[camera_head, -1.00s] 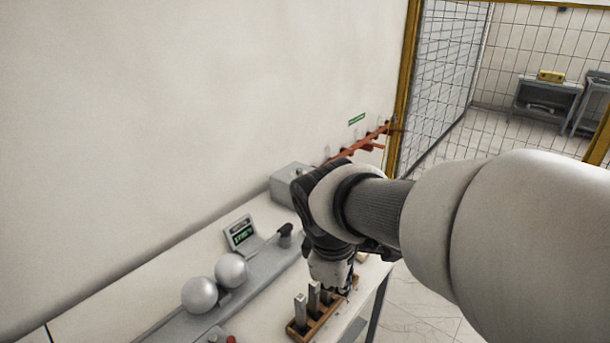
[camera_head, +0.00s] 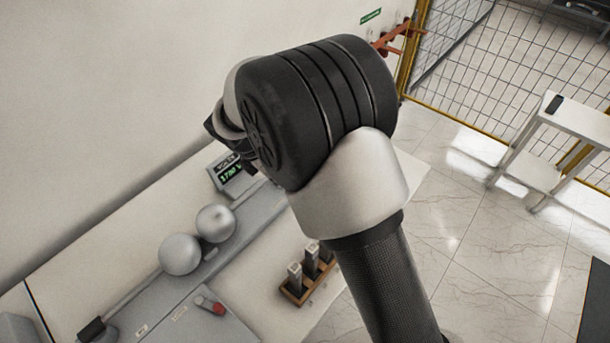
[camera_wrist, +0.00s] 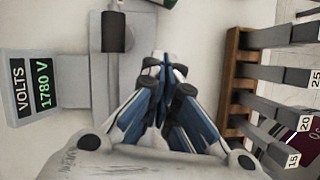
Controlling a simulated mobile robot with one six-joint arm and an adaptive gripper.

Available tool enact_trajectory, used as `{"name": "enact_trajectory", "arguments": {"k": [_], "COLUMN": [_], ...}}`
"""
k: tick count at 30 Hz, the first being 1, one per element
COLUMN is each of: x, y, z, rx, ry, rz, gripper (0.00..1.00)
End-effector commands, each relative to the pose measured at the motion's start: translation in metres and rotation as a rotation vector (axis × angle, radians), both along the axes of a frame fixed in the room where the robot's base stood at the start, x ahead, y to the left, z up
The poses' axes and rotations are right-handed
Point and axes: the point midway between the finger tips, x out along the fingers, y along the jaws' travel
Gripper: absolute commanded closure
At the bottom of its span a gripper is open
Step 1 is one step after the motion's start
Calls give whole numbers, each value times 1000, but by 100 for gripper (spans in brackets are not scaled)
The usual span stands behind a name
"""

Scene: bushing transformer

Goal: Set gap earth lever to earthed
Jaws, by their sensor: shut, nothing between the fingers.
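In the head view a small lever with a red end (camera_head: 210,305) lies on the grey base at the lower left; it may be the gap earth lever, but its label is too small to read. Two grey metal spheres (camera_head: 181,254) stand close together on the apparatus beyond it. My gripper (camera_wrist: 162,72) shows in the wrist view with its fingers together and empty. It is over the bench between the volt meter and the wooden rack. In the head view my wrist hides most of the gripper. The lever does not show in the wrist view.
A volt meter (camera_wrist: 32,86) reads 1780 V. A wooden rack (camera_head: 296,293) holds several upright metal blocks, numbered 15, 20 and 25 in the wrist view. A black-topped post (camera_wrist: 113,32) stands near my fingers. The bench (camera_head: 262,318) is bare between rack and lever.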

Motion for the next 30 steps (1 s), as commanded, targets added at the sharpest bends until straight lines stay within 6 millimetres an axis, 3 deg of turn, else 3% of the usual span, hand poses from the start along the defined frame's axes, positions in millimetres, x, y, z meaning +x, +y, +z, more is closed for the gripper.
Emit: {"name": "enact_trajectory", "arguments": {"k": [5, 10, 23, 30], "x": [0, 4, 25, 47], "y": [-1, -5, -30, -53], "z": [-1, -15, -98, -93], "rx": [0, 0, -1, 2], "ry": [0, 2, 2, -1], "rz": [-3, -4, -5, -6], "gripper": [100, 100, 100, 100]}}
